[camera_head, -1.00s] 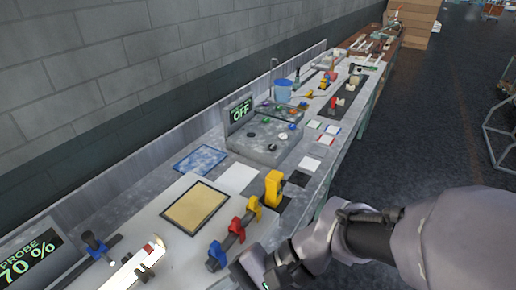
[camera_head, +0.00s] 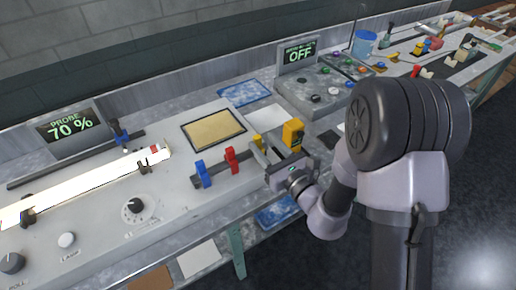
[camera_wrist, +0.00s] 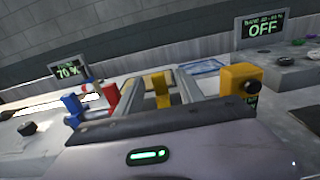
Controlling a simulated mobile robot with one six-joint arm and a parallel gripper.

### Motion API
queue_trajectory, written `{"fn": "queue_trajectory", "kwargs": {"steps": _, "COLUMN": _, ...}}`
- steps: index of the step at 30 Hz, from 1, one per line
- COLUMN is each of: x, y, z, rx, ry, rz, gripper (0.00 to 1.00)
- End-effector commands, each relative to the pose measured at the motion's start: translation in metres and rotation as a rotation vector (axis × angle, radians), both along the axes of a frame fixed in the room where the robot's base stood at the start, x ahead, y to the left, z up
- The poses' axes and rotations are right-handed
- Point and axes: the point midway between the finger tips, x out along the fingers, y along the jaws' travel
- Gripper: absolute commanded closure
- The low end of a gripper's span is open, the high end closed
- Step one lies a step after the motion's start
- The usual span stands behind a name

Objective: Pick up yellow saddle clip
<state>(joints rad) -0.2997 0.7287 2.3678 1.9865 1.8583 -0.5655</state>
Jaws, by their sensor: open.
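The yellow saddle clip (camera_head: 258,142) sits on a dark rail (camera_head: 208,180), in line with a red clip (camera_head: 231,160) and a blue clip (camera_head: 203,174). In the head view my gripper (camera_head: 268,156) hides part of it. In the wrist view the yellow clip (camera_wrist: 161,88) shows between the two fingers of my gripper (camera_wrist: 157,82). The fingers are open and hold nothing. I cannot tell whether either finger touches the clip.
A larger yellow block (camera_head: 293,132) stands close to the right of my gripper. A tan pad (camera_head: 214,130) lies behind the rail. A glowing tube (camera_head: 85,185) lies to the left. A grey control box (camera_head: 318,92) stands farther back.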

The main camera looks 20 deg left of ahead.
Motion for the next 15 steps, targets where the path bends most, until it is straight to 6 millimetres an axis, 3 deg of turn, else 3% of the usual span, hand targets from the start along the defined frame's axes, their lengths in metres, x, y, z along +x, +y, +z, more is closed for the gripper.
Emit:
{"fn": "queue_trajectory", "kwargs": {"steps": 10, "x": 0.031, "y": 0.045, "z": -0.008, "rx": 0.0, "ry": -0.003, "rz": 0.002, "gripper": 0.55}}
{"fn": "queue_trajectory", "kwargs": {"steps": 15, "x": 0.041, "y": 0.054, "z": -0.006, "rx": 0.001, "ry": 0.001, "rz": -0.001, "gripper": 0.55}}
